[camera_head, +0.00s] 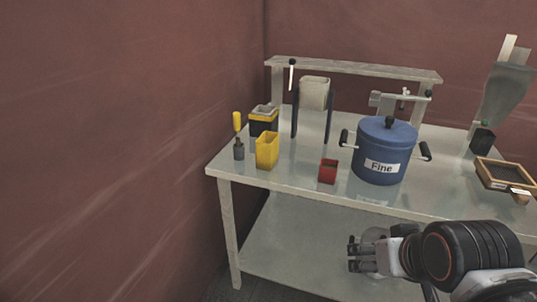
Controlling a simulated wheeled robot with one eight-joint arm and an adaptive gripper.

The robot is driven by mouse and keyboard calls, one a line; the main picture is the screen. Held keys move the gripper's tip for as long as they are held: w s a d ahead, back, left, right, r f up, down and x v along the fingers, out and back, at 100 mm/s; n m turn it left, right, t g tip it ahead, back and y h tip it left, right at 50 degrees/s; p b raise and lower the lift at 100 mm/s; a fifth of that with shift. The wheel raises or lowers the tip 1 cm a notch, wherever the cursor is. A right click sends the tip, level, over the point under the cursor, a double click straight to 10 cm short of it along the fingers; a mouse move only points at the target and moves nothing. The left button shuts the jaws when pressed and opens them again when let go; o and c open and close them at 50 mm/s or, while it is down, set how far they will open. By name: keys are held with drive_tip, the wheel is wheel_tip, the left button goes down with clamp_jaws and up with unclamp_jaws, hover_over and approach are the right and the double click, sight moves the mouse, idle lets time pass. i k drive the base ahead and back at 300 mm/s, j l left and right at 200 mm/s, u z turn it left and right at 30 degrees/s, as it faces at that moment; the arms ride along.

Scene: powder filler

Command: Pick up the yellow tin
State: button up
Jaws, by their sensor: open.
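The yellow tin (266,152) is a small open-topped container standing upright near the front left of the table. My gripper (354,255) is at the lower right of the view, in front of the table's front edge and below the height of its top. Its fingers point left in the picture. It is open and nothing shows between its fingers. It is clear of the yellow tin, which stands above and to the left of it in the picture.
A yellow-handled tool (238,136) and a black-and-yellow box (264,120) stand close to the tin. A small red container (328,171), a blue pot (384,150) labelled "Fine" and a wooden-framed tray (505,175) are further right. The table (290,183) has a raised back shelf.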

sight(267, 145)
drive_tip(key=i+j+z, duration=0.25)
drive_tip(key=i+j, duration=0.35)
drive_tip(key=i+j+z, duration=0.3)
drive_tip(key=i+j, duration=0.35)
drive_tip(key=k+j, duration=0.15)
